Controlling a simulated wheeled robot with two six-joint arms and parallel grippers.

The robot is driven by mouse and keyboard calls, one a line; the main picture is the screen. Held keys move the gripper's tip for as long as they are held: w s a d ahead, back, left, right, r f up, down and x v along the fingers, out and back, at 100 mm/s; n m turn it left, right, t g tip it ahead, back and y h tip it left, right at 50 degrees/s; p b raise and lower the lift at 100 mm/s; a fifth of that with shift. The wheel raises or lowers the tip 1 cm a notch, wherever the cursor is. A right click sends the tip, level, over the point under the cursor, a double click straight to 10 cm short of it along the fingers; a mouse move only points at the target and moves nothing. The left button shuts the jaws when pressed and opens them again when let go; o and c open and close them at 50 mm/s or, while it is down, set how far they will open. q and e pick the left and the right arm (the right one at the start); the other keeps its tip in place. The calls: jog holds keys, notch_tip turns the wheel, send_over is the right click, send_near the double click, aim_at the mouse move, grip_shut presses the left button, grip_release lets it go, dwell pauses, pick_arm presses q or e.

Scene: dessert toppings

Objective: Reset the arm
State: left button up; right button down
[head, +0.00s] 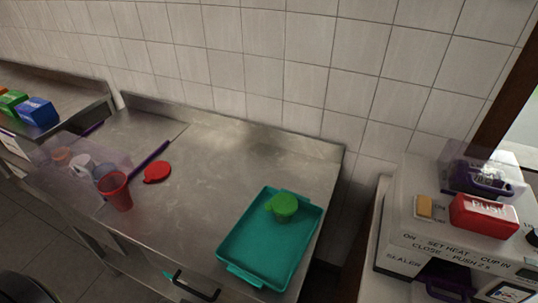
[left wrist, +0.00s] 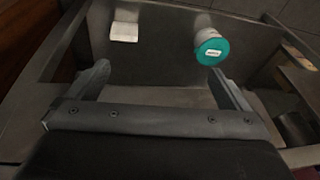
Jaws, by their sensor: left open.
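My left gripper (left wrist: 159,70) shows in the left wrist view with its two fingers spread wide and nothing between them. Past its fingers lies a dark surface with a round teal-lidded container (left wrist: 212,50) and a small white block (left wrist: 124,31). The container appears beyond the right fingertip; whether they touch is hard to tell. Neither gripper shows in the head view, and my right gripper is in no view.
A sealing machine (head: 440,240) stands right. The counter's middle is clear.

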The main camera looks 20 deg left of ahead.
pick_arm(q)
jog(key=s+f+b, duration=0.2)
jog(key=s+f, duration=0.3)
jog(key=f, duration=0.5)
jog(key=s+f+g+b, duration=0.1)
jog(key=s+f+b, duration=0.1)
jog(key=s+f, duration=0.4)
jog(key=s+d+f+b, duration=0.1)
jog(key=s+f, duration=0.4)
jog(key=f, duration=0.9)
jog(key=shift+s+g+h+b, duration=0.3)
jog(key=shift+s+b, duration=0.1)
jog(key=shift+b, duration=0.5)
